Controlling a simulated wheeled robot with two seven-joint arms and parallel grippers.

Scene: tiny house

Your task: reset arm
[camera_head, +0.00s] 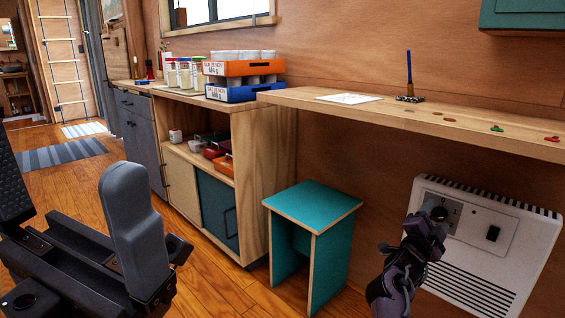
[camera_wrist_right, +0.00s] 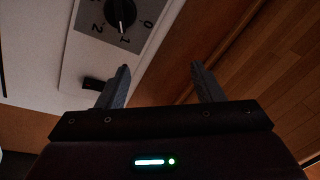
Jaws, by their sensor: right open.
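My right gripper (camera_head: 432,222) is in front of the white wall heater (camera_head: 530,235) at the lower right, its fingers close to the heater's control panel. In the right wrist view its two fingers (camera_wrist_right: 160,68) are spread apart with nothing between them. The heater's black dial (camera_wrist_right: 121,12) is above the left finger, with a white mark toward the 1. A black switch (camera_wrist_right: 92,83) shows next to that finger. My left gripper (camera_head: 75,215) is large at the lower left of the head view, its two fingers apart and nothing visible between them.
A teal stool (camera_head: 315,208) stands left of the heater. A wooden counter (camera_head: 330,104) runs above both, bearing a paper (camera_head: 349,99), a blue upright item (camera_head: 408,72) and small coloured pieces. A cabinet with crates (camera_head: 244,92) is behind. Wooden floor is open at left.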

